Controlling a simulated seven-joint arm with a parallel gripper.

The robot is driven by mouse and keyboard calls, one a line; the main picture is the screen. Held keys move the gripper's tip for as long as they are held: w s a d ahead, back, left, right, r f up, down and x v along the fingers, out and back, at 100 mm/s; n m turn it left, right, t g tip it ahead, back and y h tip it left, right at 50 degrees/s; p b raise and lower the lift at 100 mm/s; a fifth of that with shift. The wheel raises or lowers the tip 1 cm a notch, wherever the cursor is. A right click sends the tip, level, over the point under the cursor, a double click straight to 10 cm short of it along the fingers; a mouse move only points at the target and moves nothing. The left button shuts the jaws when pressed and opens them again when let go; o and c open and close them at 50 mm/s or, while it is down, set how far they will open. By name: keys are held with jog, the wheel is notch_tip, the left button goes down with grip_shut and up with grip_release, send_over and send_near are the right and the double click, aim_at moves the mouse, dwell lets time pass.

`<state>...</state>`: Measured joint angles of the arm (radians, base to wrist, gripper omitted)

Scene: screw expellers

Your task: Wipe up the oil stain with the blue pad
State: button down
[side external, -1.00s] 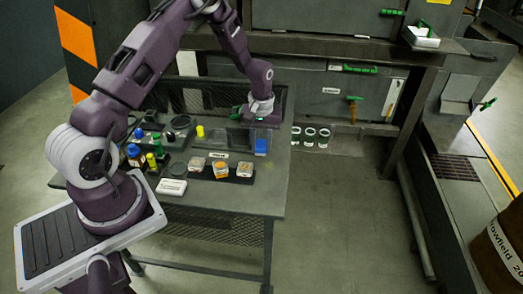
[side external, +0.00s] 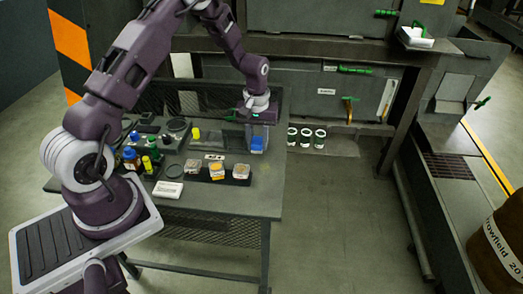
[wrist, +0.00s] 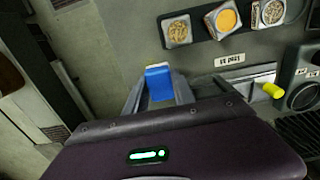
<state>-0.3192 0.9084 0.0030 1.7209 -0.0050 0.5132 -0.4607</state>
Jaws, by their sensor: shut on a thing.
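The blue pad (side external: 257,143) is at the right end of the workbench, under my gripper (side external: 257,137). In the wrist view, the blue pad (wrist: 158,86) sits between the two grey fingers of my gripper (wrist: 158,92). The gripper is shut on it and points downward. The pad's underside is hidden, so I cannot tell whether it touches the bench. I cannot clearly make out the oil stain in either view.
Sample dishes (side external: 217,171) stand in a dark rack front-left of the pad. A yellow knob (side external: 196,133) and bottles (side external: 131,158) are farther left. White-topped jars (side external: 306,137) are beyond the bench at right. The bench's front right corner (side external: 262,205) is clear.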

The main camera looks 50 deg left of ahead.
send_over(258, 167)
jog(key=shift+a+f, duration=0.1)
jog(key=shift+f, duration=2.6)
jog(key=shift+w+d+f, duration=0.2)
jog(key=shift+f, duration=0.4)
jog(key=shift+w+d+f, duration=0.2)
jog(key=shift+f, duration=0.4)
jog(key=shift+w+d+f, duration=0.1)
jog(key=shift+w+d, duration=0.95)
jog(key=shift+d, duration=0.05)
jog(key=shift+s+a, duration=0.35)
jog(key=shift+a, duration=0.05)
jog(key=shift+s+a, duration=1.1)
jog(key=shift+r, duration=4.1)
